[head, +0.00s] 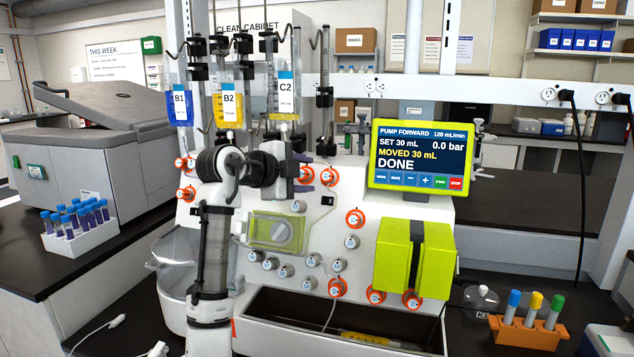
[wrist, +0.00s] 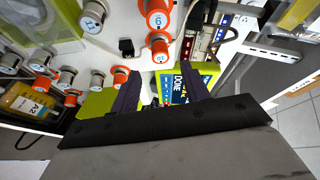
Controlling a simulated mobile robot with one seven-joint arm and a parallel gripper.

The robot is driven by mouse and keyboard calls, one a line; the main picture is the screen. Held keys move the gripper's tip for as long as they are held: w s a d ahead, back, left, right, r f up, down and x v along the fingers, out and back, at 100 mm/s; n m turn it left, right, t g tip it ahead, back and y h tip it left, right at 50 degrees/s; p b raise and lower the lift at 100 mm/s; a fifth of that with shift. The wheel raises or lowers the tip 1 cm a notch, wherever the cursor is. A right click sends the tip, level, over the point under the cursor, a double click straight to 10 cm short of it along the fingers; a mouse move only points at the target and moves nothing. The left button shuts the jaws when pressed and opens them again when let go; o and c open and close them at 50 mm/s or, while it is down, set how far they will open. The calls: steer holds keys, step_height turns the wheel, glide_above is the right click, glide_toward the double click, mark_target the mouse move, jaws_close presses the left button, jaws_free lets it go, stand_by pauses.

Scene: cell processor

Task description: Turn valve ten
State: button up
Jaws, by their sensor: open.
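In the wrist view an orange round valve knob (wrist: 157,14) carries a label that looks like 10, though I cannot read it surely. A second orange knob (wrist: 160,50) sits just below it. In the head view these appear to be the orange-ringed knobs (head: 306,174) and (head: 329,176) on the white panel, their numbers too small to read. My gripper (head: 313,172) is in front of this pair, its purple fingers spread apart. In the wrist view my gripper (wrist: 160,62) is open and empty, its fingers either side of the lower knob. Contact cannot be told.
A green-framed screen (head: 422,157) reads DONE, right of the knobs. Other orange (head: 355,218) and grey knobs (head: 351,241) lie below. Hanging bags (head: 285,97) are above left. A green pump block (head: 390,256) is lower right. A tube rack (head: 528,333) stands front right.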

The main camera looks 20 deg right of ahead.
steer(key=b+v, duration=0.1)
steer(key=v, duration=0.6)
steer(key=shift+s+a, duration=0.2)
steer(key=shift+a, duration=0.1)
stand_by(2.0)
